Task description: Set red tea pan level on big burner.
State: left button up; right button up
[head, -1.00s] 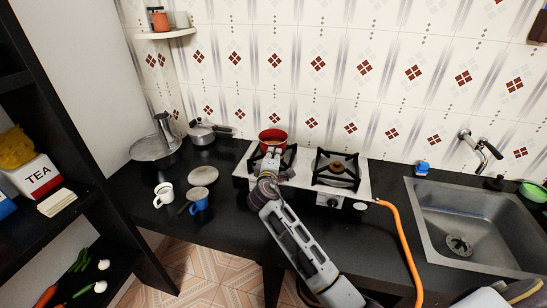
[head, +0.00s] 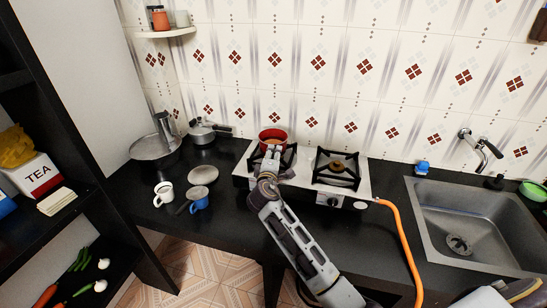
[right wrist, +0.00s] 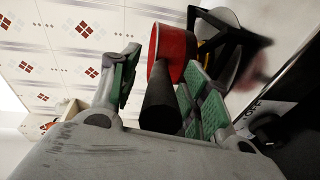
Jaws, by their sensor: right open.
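The red tea pan (head: 272,135) stands upright over the left burner (head: 287,157) of the stove, at the back, and looks about level. I cannot tell if its base sits flat on the grate. My right gripper (head: 270,153) is at its near side. In the right wrist view the red pan (right wrist: 173,52) shows with its dark handle (right wrist: 159,98) between the open green-padded fingers (right wrist: 163,86). The handle lies closer to the right finger; contact is unclear. The right burner (head: 337,168) is bare.
An orange hose (head: 402,235) runs from the stove's right side. A sink (head: 420,215) is at the right. A white mug (head: 164,194), a blue mug (head: 199,200), a flat lid (head: 203,175) and pots stand left of the stove. A tiled wall is close behind.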

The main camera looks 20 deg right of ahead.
jog(key=v, duration=1.1)
jog(key=shift+s+a, duration=0.2)
jog(key=shift+s, duration=0.05)
